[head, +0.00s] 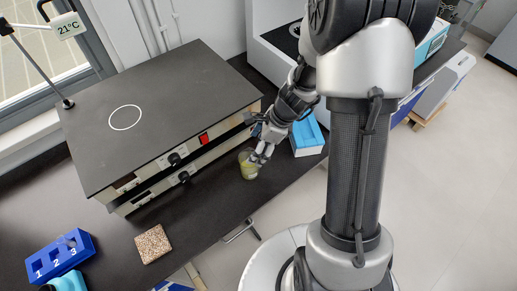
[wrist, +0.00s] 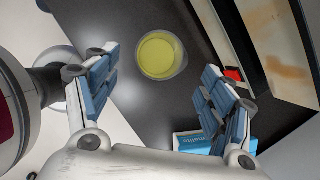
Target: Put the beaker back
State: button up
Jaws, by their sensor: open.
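The beaker (head: 248,168) is clear glass with yellow-green liquid. It stands upright on the dark bench, close in front of the hotplate unit. In the wrist view the beaker (wrist: 160,55) shows from above, ahead of and between my two fingers. My gripper (head: 262,157) is open beside the beaker, on its right in the head view. In the wrist view my gripper (wrist: 158,85) has its blue-padded fingers wide apart with nothing between the pads. The hotplate unit (head: 165,100) has a dark flat top with a white circle marked on it.
A blue box (head: 308,137) lies on the bench right of my gripper. A cork-like square (head: 153,244) and a blue numbered rack (head: 60,256) are at the front left. A thin metal stand with a 21°C display (head: 67,26) rises at the left. Bench between cork and beaker is clear.

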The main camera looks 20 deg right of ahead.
jog(key=s+a+r+n, duration=0.25)
jog(key=r+n, duration=0.35)
jog(key=r, duration=0.4)
jog(key=s+r+n+t+h, duration=0.2)
jog(key=s+r+n+h, duration=0.2)
jog(key=s+r+n, duration=1)
jog(key=s+n, duration=0.3)
jog(key=shift+s+r+t, duration=0.3)
jog(key=shift+r, duration=0.05)
